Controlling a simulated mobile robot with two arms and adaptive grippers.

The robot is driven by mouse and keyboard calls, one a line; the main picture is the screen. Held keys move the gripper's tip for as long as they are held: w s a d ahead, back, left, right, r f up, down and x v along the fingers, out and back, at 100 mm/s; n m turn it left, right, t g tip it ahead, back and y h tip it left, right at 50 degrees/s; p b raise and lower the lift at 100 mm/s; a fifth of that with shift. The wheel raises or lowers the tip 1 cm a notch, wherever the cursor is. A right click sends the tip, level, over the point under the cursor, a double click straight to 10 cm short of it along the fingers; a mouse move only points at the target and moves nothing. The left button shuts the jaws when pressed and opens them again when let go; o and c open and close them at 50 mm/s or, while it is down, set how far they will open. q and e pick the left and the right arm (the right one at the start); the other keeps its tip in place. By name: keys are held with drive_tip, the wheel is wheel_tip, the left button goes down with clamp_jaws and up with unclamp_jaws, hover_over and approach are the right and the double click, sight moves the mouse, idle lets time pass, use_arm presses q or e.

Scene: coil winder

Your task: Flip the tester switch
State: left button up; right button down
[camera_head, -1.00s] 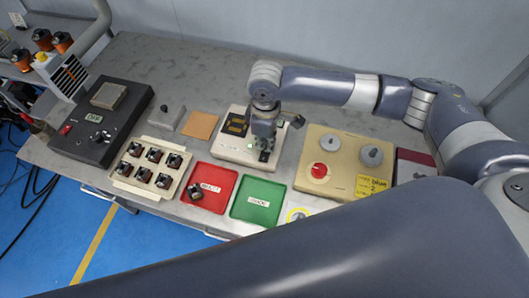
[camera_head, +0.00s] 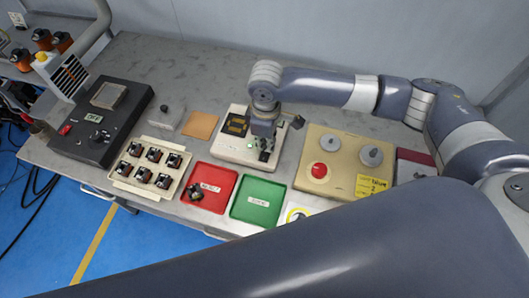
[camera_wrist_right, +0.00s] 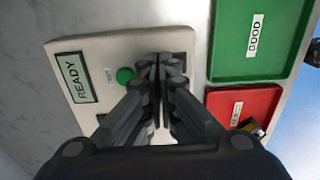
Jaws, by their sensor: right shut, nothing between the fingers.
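The tester (camera_head: 234,155) is a cream box in the middle of the bench. It fills the middle of the right wrist view (camera_wrist_right: 120,48), with a display (camera_wrist_right: 73,77) reading READY and a round green light or button (camera_wrist_right: 125,75). My right gripper (camera_head: 265,143) is over the tester's right part, pointing down. In the wrist view its closed fingers (camera_wrist_right: 166,62) hold nothing and lie over a small grey plate (camera_wrist_right: 184,42) beside the green round. The switch is not clearly visible behind the fingers, and contact cannot be told. My left gripper is out of view.
A green GOOD tray (camera_head: 258,217) and a red tray (camera_head: 218,203) lie in front of the tester. A beige panel with a red button (camera_head: 319,170) stands to the right. An orange pad (camera_head: 200,125) and a cream rack of parts (camera_head: 126,184) lie to the left.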

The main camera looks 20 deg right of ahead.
drive_tip(key=shift+f+b, duration=0.3)
drive_tip(key=shift+f, duration=0.65)
idle(0.3)
wheel_tip(320, 180, up, 7)
drive_tip(key=p, duration=0.8)
drive_tip(key=shift+r+p, duration=0.1)
drive_tip(key=shift+p, duration=0.2)
idle(0.4)
